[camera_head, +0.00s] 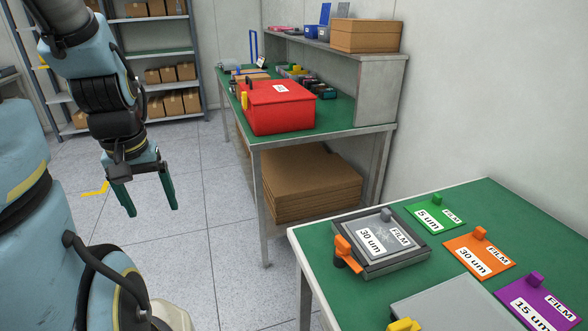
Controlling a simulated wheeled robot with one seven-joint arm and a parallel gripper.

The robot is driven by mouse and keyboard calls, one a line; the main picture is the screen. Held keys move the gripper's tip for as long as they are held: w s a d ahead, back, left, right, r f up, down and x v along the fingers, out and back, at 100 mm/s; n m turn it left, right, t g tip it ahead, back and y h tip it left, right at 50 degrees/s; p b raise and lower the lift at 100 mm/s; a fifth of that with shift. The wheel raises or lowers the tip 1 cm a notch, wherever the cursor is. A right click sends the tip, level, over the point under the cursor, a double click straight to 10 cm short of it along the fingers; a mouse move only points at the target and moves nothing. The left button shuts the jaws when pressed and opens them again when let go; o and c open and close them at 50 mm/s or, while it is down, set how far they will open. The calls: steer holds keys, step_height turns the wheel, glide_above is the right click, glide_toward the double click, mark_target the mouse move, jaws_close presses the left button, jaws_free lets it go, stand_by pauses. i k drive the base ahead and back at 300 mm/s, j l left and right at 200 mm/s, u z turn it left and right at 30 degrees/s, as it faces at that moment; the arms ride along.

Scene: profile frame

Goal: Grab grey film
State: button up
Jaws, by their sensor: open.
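A grey film plate (383,232), labelled "30 um FILM", lies on a dark grey square fixture (395,262) on the green-topped table at right. A small grey knob stands at the plate's back edge. An orange clamp lever (350,255) sits at the fixture's left side; I cannot tell whether it presses on the plate. My gripper (153,210) is open and empty, its two green fingers pointing down over the floor at left, well apart from the film and the table.
Green (433,216), orange (478,256) and purple (540,302) film plates with knobs lie along the table's wall side. A grey box (450,303) with a yellow part is cut off at the bottom. A bench with a red toolbox (277,106) stands behind. Floor beneath my gripper is clear.

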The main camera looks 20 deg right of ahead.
mark_target(379, 236)
steer(key=i+l+z, duration=0.1)
steer(key=z, duration=0.25)
steer(key=i+z, duration=0.5)
steer(key=z, duration=0.15)
